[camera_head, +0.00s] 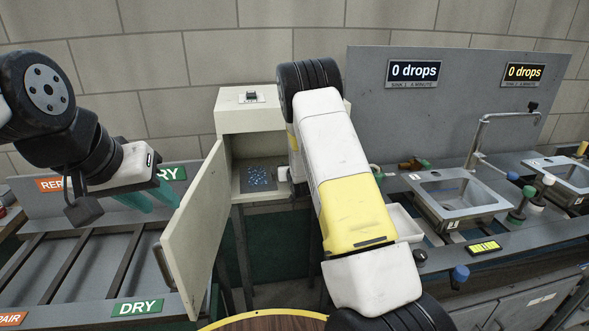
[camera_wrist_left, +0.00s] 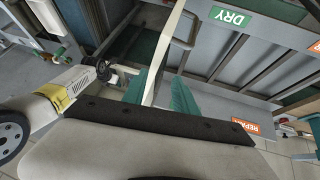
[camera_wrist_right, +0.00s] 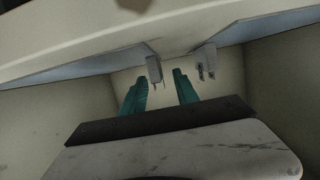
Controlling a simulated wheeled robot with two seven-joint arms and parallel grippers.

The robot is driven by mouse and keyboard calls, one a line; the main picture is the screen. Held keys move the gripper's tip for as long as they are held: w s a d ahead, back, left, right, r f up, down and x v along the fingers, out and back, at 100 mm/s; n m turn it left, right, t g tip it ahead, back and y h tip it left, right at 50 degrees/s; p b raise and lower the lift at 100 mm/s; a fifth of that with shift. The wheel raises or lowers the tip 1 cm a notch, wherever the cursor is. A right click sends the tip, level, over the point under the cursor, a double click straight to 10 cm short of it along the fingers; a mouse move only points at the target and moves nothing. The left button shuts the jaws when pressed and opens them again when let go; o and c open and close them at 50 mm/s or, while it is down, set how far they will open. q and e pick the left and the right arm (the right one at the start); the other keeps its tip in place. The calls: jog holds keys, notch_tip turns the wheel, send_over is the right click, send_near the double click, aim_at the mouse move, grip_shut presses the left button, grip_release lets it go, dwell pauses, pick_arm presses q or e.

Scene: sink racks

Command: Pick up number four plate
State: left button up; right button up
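I cannot make out a plate marked four in any view. My left gripper (camera_head: 165,198) has teal fingers spread apart beside the open door (camera_head: 195,233) of the cream cabinet (camera_head: 224,112). In the left wrist view, the door's edge (camera_wrist_left: 167,52) runs between the fingers of the left gripper (camera_wrist_left: 163,85); contact is unclear. My right arm reaches across to the cabinet opening and hides its own gripper in the head view. In the right wrist view, the right gripper (camera_wrist_right: 160,82) has its fingers apart inside a cream enclosure, near small grey brackets (camera_wrist_right: 154,69). Nothing shows held between them.
A slatted rack with a green DRY sign (camera_head: 137,307) stands at the left. A blue speckled panel (camera_head: 258,178) lies inside the cabinet. At the right, metal sinks (camera_head: 466,196) with taps and knobs sit below "0 drops" displays (camera_head: 413,72). A round wooden top edge (camera_head: 262,323) is at the bottom.

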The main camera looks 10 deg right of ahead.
grip_shut()
jog(key=shift+r, duration=0.2)
